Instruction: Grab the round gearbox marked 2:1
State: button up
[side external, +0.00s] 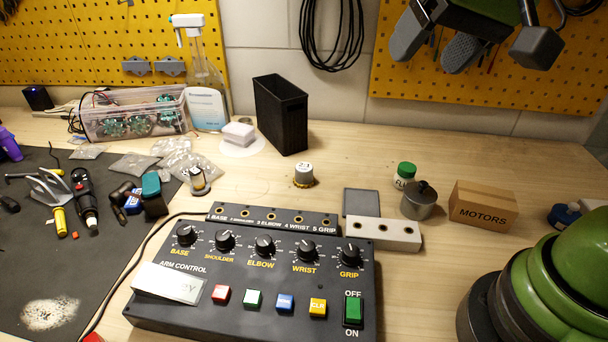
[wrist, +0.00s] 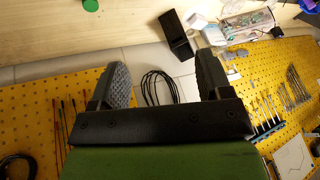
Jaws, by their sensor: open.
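A small round gearbox-like part (side external: 304,172) with a grey top and a brass-coloured base stands upright on the bench, behind the control box. Its marking is too small to read. A similar small round part (side external: 198,181) with a pale top stands further left, by the dark mat; its marking is not legible either. My gripper (side external: 436,46) is high at the top right, in front of the pegboard, open and empty, far from both parts. In the wrist view my gripper (wrist: 165,60) shows two spread fingers with nothing between them; neither part can be made out there.
The ARM CONTROL box (side external: 250,275) fills the front. A black bin (side external: 281,115) stands behind the grey-topped part. A green-capped jar (side external: 404,175), a grey lidded pot (side external: 419,202) and a MOTORS carton (side external: 484,204) stand to the right. Bench around the grey-topped part is mostly clear.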

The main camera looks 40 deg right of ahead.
jog(key=w+f, duration=0.3)
jog(key=w, duration=0.4)
jog(key=g+h, duration=0.2)
send_over(304, 168)
jog(key=s+a, duration=0.1)
jog(key=s, duration=0.1)
notch_tip(304, 168, down, 21)
jog(key=shift+a+f, duration=0.15)
jog(key=shift+f, duration=0.05)
jog(key=shift+d+x, duration=0.1)
jog(key=shift+x, duration=1.4)
jog(key=shift+d+x, duration=0.15)
jog(key=shift+x, duration=1.35)
jog(key=shift+r, duration=0.1)
jog(key=c, duration=1.1)
